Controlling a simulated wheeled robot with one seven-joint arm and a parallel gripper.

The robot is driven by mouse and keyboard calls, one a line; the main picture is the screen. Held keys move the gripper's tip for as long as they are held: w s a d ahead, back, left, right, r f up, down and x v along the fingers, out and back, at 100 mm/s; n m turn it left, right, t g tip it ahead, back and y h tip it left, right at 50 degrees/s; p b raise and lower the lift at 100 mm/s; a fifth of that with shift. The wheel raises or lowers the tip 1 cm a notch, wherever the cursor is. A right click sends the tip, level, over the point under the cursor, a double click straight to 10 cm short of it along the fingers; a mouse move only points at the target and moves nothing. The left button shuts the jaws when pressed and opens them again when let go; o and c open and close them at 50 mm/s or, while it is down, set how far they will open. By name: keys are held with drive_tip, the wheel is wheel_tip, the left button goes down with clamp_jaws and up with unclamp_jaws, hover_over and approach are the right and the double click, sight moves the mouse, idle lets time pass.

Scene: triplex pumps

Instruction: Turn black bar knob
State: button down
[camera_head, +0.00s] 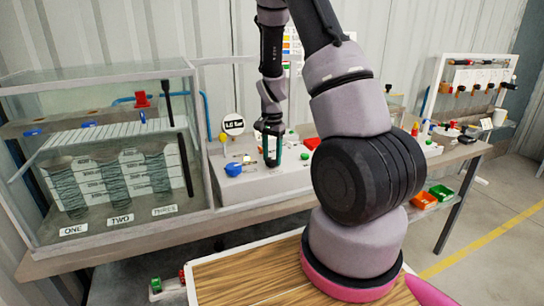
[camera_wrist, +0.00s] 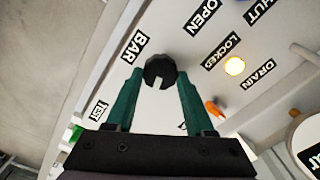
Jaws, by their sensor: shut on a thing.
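The black bar knob (camera_wrist: 160,72) is a round dark knob with a notch, on a white panel (camera_wrist: 210,75) beside the label BAR. It shows in the wrist view between the tips of my gripper's green fingers (camera_wrist: 160,80), which are shut on it. In the head view my gripper (camera_head: 272,158) reaches down to the sloped white control box (camera_head: 265,185).
A yellow light (camera_wrist: 235,66) and an orange lever (camera_wrist: 213,108) sit on the panel near the knob. A blue knob (camera_head: 233,169) is left of my gripper and a green button (camera_head: 305,156) right. A glass tank (camera_head: 115,150) stands at left.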

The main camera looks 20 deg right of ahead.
drive_tip(key=shift+m, duration=0.4)
drive_tip(key=shift+c, duration=1.3)
unclamp_jaws()
wheel_tip(320, 180, up, 11)
wheel_tip(320, 180, up, 16)
drive_tip(key=n+t+y, duration=0.2)
drive_tip(key=n+t, duration=0.2)
hover_over(272, 159)
drive_tip(key=s+a, duration=0.5)
drive_tip(key=s, duration=0.4)
drive_tip(key=s+a+r+n+t, duration=0.1)
drive_tip(key=s+r+n, duration=0.1)
drive_tip(key=s, duration=0.4)
drive_tip(key=s+a+r+n+t, duration=0.2)
drive_tip(key=s+r, duration=0.3)
drive_tip(key=s, duration=0.2)
drive_tip(key=shift+s, duration=0.15)
